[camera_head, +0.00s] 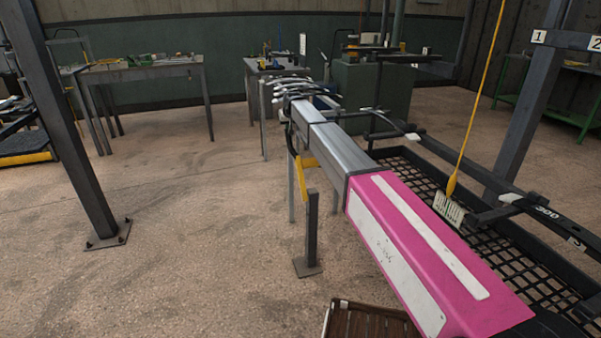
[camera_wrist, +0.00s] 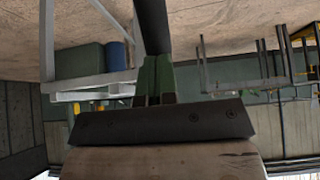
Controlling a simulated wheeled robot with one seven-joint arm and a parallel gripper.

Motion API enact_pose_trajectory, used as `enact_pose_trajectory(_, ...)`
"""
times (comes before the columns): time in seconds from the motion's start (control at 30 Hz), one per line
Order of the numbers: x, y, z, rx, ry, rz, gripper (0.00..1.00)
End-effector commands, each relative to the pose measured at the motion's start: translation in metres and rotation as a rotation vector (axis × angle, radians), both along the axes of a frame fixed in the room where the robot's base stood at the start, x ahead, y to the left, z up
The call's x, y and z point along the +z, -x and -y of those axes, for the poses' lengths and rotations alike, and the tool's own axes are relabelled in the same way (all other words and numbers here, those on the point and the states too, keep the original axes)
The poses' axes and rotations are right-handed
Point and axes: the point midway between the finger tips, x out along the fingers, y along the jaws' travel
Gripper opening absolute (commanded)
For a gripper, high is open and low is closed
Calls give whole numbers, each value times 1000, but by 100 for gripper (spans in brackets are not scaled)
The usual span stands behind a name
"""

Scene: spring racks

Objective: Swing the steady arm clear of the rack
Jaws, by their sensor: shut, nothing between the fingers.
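The black mesh rack (camera_head: 500,258) is on the right in the head view, partly hidden by a long pink and silver beam. I cannot tell for sure which piece is the steady arm. A yellow bar (camera_head: 299,178) shows beside the silver section, near a short dark upright (camera_head: 311,230) on a foot plate. My gripper (camera_wrist: 155,76) shows in the wrist view as two green fingers close together beyond a dark bolted plate, with nothing seen between them. A dark bar stands in line beyond the fingers; contact cannot be told. I cannot make out the gripper in the head view.
A yellow cord (camera_head: 475,95) hangs over the rack with a pale tag (camera_head: 448,209). A dark post (camera_head: 70,140) stands at left. Workbenches (camera_head: 140,73) line the back, and a green cabinet (camera_head: 372,98) stands behind the beam. The floor at left centre is clear.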

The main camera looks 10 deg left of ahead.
Motion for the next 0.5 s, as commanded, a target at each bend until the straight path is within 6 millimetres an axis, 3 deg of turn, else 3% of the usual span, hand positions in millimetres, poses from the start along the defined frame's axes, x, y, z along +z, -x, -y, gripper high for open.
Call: enact_pose_trajectory(0.5, 0, -16, -10, 0, 0, 0, 0)
